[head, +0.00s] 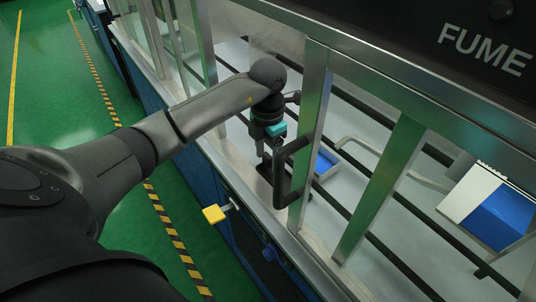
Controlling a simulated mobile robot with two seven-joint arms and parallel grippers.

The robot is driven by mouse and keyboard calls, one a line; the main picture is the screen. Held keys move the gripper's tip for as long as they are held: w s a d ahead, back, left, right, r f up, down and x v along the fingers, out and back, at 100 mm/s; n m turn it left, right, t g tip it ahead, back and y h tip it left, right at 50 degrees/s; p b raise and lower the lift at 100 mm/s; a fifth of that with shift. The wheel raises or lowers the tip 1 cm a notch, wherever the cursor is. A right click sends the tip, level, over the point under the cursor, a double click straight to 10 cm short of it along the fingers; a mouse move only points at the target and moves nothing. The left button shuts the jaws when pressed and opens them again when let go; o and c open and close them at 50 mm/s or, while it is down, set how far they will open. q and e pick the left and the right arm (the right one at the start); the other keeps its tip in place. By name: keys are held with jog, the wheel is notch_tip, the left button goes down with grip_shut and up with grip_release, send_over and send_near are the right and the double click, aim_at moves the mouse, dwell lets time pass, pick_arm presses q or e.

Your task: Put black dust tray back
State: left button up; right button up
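I cannot make out a black dust tray in the head view. My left gripper (264,158) hangs at the end of my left arm, in front of the metal-framed cabinet. It points down beside a black U-shaped handle (282,180) by the cabinet's upright post. The dark fingers overlap the handle in the picture, so I cannot tell whether they touch it or whether they are open. My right gripper is not in view.
Behind the cabinet's frame lie a small blue tray (323,163) and a white and blue box (497,213). Green floor (48,72) is clear at left.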

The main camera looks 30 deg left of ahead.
pick_arm(q)
jog(key=shift+r, duration=0.1)
jog(key=shift+r, duration=0.3)
notch_tip(320, 180, up, 12)
jog(key=p, duration=0.1)
jog(key=shift+f+p, duration=0.25)
jog(key=shift+p, duration=0.05)
dwell(1.2)
